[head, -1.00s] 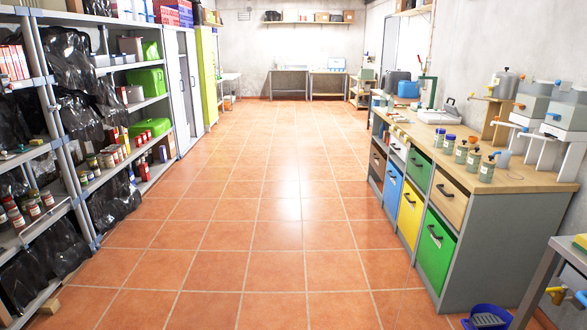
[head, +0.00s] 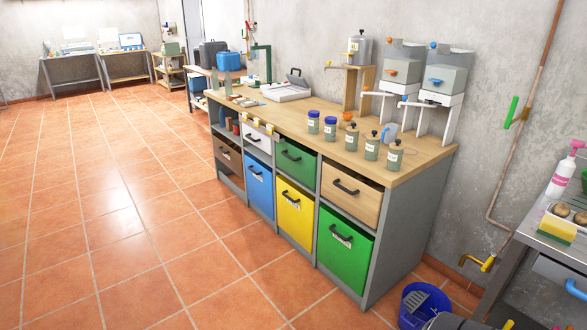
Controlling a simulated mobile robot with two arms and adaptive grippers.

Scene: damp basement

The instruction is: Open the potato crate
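I cannot tell which thing is the potato crate; the labels are too small to read. The workbench (head: 408,225) at the right holds pull-out bins with dark handles: a blue one (head: 260,186), a yellow one (head: 295,215), a large green one (head: 343,250) and a smaller green one (head: 296,162). A light wooden one (head: 350,195) sits above the large green one, and a brown one (head: 229,165) is at the far end. All look pushed in. Neither of my grippers shows in the head view.
Jars (head: 372,146), a white flat device (head: 286,92) and dispensers (head: 447,78) stand on the workbench. A blue bucket (head: 425,300) is on the floor by its near end. A grey table (head: 530,222) is at the right edge. The tiled floor at left is clear.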

